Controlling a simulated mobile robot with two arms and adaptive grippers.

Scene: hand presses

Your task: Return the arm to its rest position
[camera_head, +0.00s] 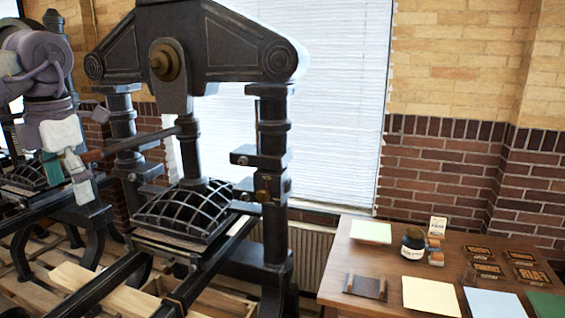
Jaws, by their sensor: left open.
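My left arm comes in from the upper left, and my left gripper (80,178) hangs pointing down at the left side of the view. It is open, and I see nothing held in it. The big black hand press (205,60) stands right of it. Its lever (147,138) reaches left, and its dark reddish handle end (91,156) is close beside the gripper in the picture. I cannot tell whether they touch. The press's domed ribbed plate (188,212) sits low under the central column. My right gripper is not in view.
Another press (30,178) stands behind the gripper at the left. Wooden pallets (75,277) lie under the presses. At the right, a wooden table (335,265) carries paper sheets (431,296), a dark jar (413,243) and several dark printing blocks (525,258). A brick wall and window close the back.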

